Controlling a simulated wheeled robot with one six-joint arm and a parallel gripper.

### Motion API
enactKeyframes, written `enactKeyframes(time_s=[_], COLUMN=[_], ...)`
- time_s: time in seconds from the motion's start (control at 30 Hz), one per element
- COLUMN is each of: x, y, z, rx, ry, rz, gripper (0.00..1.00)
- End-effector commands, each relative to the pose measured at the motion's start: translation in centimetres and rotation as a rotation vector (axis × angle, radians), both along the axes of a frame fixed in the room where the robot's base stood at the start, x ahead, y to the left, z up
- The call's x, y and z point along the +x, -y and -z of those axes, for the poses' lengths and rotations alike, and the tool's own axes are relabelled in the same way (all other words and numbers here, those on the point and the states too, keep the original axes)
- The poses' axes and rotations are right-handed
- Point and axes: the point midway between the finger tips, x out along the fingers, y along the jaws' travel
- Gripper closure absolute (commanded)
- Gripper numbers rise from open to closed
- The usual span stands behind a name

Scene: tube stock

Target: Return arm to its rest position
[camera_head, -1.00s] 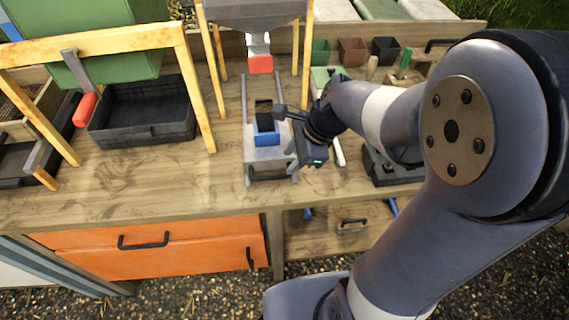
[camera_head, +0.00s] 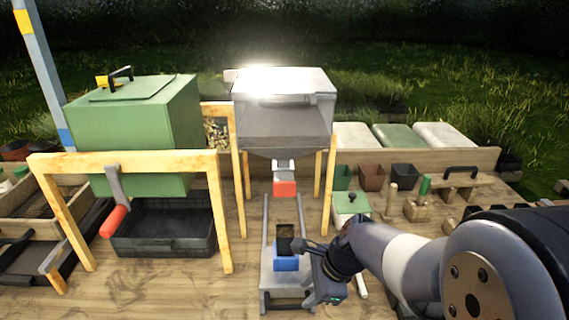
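My gripper (camera_head: 312,252) is at the lower middle of the head view, beside a blue holder (camera_head: 286,263) on a grey railed sled (camera_head: 267,292). A dark block-like piece, open-topped with brown inside (camera_head: 286,240), stands in or above the blue holder. The gripper's fingers reach to the dark piece's right side. I cannot tell whether they are closed on it. My arm runs from the gripper to the lower right corner.
A grey hopper (camera_head: 285,115) with a red-handled outlet (camera_head: 285,188) stands on wooden legs behind the sled. At left are a green bin (camera_head: 145,130) with a red-handled lever (camera_head: 114,221) and a black tray (camera_head: 160,245). Small pots (camera_head: 372,178) stand at right.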

Motion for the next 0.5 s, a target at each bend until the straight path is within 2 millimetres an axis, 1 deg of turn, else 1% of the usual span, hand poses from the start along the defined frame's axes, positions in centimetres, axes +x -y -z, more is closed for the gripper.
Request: enactKeyframes(time_s=[0.03,0.2,0.4,0.5], x=[0.1,0.6,0.9,1.0], y=[-0.4,-1.5,-2.4,-2.6], z=[1.1,3.7,5.6,6.1], rx=[-0.001,0.001,0.000,0.000], ry=[-0.006,-0.004,-0.002,-0.001], rz=[-0.002,-0.001,-0.001,0.000], gripper=[0.66,0.66,0.66,0.66])
